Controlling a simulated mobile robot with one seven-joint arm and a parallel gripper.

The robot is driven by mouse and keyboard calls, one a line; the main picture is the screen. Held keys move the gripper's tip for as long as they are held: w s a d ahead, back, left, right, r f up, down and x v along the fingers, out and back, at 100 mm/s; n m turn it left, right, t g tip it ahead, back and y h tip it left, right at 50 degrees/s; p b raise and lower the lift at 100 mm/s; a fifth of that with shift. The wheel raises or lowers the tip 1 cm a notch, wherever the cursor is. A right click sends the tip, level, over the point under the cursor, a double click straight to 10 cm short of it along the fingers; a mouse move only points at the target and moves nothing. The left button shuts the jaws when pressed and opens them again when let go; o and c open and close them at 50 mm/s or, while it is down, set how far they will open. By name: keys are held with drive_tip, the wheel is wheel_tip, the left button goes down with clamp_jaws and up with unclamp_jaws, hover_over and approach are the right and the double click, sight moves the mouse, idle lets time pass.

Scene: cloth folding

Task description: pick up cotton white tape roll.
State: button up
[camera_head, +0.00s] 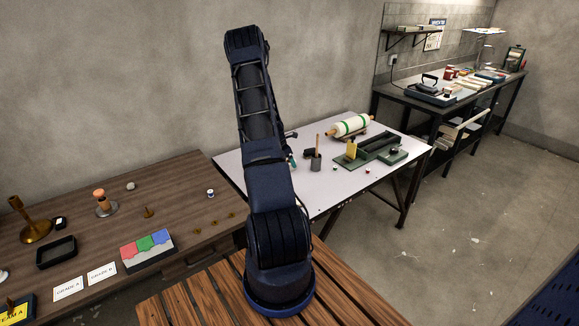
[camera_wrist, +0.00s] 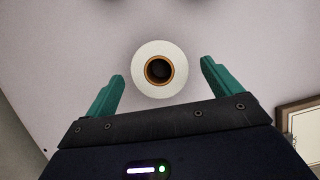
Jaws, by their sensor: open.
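The white tape roll (camera_wrist: 142,72) shows in the wrist view, seen end-on, with a brown core around a dark hole. It rests on a pale table surface (camera_wrist: 60,50). My gripper (camera_wrist: 162,69) is open, with one teal finger on each side of the roll. Gaps show between the roll and both fingers, and nothing is held. How far the fingers are above the table is hard to tell. In the head view a teal part of my gripper (camera_head: 291,159) shows beside my arm over the white table (camera_head: 330,190). I cannot make out the roll there; my arm may hide it.
A dark cup with a wooden stick (camera_head: 316,161), a green tray (camera_head: 375,148) and a green-and-white roller (camera_head: 350,126) stand right of my gripper. A brown table (camera_head: 190,172) with several small items lies left. A wood-framed object (camera_wrist: 300,125) is at the wrist view's lower right.

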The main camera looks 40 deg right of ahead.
drive_tip(key=shift+x, duration=1.4)
drive_tip(key=c, duration=1.1)
drive_tip(key=shift+r, duration=0.1)
